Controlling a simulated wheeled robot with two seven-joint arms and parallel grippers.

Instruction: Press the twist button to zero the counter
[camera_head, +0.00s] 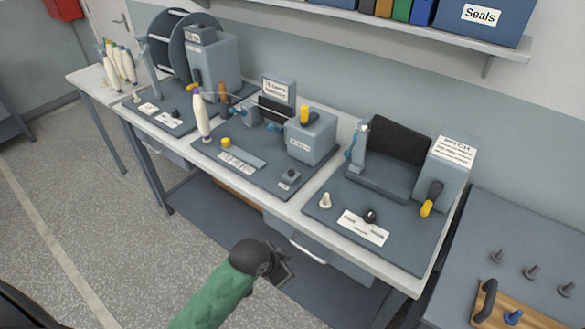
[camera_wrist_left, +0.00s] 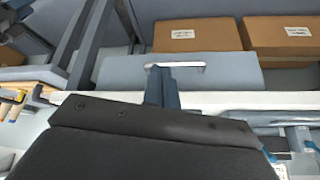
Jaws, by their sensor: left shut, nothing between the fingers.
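My left gripper (camera_head: 284,270) is shut and empty, low in front of the bench and below its top. In the left wrist view, the shut fingers (camera_wrist_left: 162,85) point toward the drawer front. Several possible buttons stand on the bench units: a black knob (camera_head: 370,216) on the right unit, a small button (camera_head: 290,174) on a grey block and a yellow knob (camera_head: 226,142) on the middle unit, and a black knob (camera_head: 174,114) on the left unit. The labels are too small to tell which is the twist button. The gripper touches none of them. My right gripper is out of view.
A white bobbin (camera_head: 201,116) stands upright on the middle unit. A drawer handle (camera_head: 308,249) juts from the bench front. A side table (camera_head: 480,235) holds several pegs. The floor in front is clear.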

